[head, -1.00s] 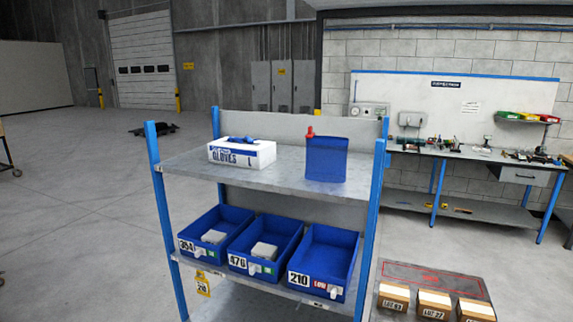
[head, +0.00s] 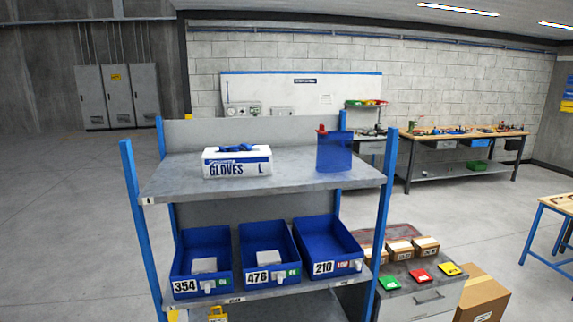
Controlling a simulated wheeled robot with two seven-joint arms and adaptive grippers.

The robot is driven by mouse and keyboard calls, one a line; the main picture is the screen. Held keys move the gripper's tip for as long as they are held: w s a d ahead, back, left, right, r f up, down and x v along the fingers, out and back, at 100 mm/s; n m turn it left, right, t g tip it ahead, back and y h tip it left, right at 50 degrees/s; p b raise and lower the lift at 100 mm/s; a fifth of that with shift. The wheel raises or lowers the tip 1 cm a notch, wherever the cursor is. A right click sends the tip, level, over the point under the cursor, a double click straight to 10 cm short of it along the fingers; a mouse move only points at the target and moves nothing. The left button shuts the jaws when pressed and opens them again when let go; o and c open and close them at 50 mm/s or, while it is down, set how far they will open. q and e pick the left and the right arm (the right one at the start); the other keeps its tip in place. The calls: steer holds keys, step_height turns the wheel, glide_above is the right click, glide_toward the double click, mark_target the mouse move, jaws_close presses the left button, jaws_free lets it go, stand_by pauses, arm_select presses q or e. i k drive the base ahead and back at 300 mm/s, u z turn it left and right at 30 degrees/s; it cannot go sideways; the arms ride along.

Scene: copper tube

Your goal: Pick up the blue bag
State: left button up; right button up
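The blue bag (head: 334,153) stands upright on the right part of the top shelf of a grey and blue rack (head: 292,181). It looks translucent and has a red piece at its top left corner. A white glove box (head: 237,163) with blue gloves showing at its top sits to the left of the bag on the same shelf, with a clear gap between them. Neither of my grippers shows in the head view.
Blue bins labelled 354 (head: 202,262), 476 (head: 268,257) and 210 (head: 328,248) fill the lower shelf. Blue rack posts (head: 382,218) rise at the corners. A grey cabinet (head: 432,298) with cartons stands at the right. Open floor (head: 70,230) lies to the left.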

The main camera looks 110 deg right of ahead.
mark_target(334, 152)
steer(key=i, duration=0.5)
steer(key=z, duration=2.7)
